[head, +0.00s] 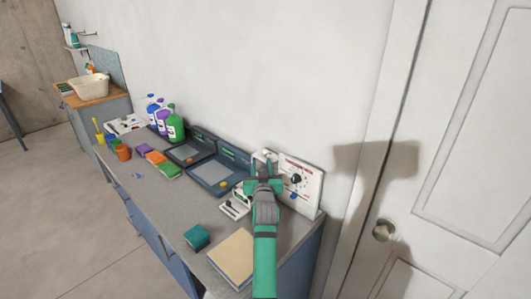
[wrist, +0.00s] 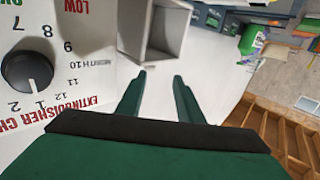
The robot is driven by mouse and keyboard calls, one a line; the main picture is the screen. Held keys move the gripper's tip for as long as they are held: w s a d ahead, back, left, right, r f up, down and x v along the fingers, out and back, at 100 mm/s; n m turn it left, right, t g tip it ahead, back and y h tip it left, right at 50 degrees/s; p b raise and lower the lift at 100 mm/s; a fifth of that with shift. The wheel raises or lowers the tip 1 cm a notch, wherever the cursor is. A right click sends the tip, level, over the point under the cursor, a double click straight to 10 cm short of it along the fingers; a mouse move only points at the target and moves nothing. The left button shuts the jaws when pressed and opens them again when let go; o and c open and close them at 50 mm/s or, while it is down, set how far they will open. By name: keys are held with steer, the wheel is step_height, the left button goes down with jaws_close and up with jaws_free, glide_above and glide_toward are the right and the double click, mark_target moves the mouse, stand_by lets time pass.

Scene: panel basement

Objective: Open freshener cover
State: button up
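My gripper (wrist: 159,75) is open, with its two green fingers apart and nothing visible between them. In the head view my gripper (head: 264,176) is over the back right of the counter, in front of the white dial panel. A pale box-like thing with a grey recessed inside (wrist: 166,32) lies just beyond the fingertips in the wrist view; it may be the freshener, but I cannot tell its cover apart. In the head view a small white thing (head: 259,157) shows behind my gripper, mostly hidden by it.
The dial panel (head: 302,184) leans upright by the wall; its black knob (wrist: 27,77) is close in the wrist view. Dark trays (head: 222,185), coloured boxes and bottles (head: 175,128) stand leftward on the counter. A teal block (head: 197,236) and tan board (head: 236,256) are nearer.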

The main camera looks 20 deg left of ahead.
steer(key=shift+v, duration=2.25)
steer(key=shift+s, duration=0.1)
steer(key=v, duration=1)
steer(key=shift+s+d, duration=0.2)
steer(key=shift+s, duration=0.15)
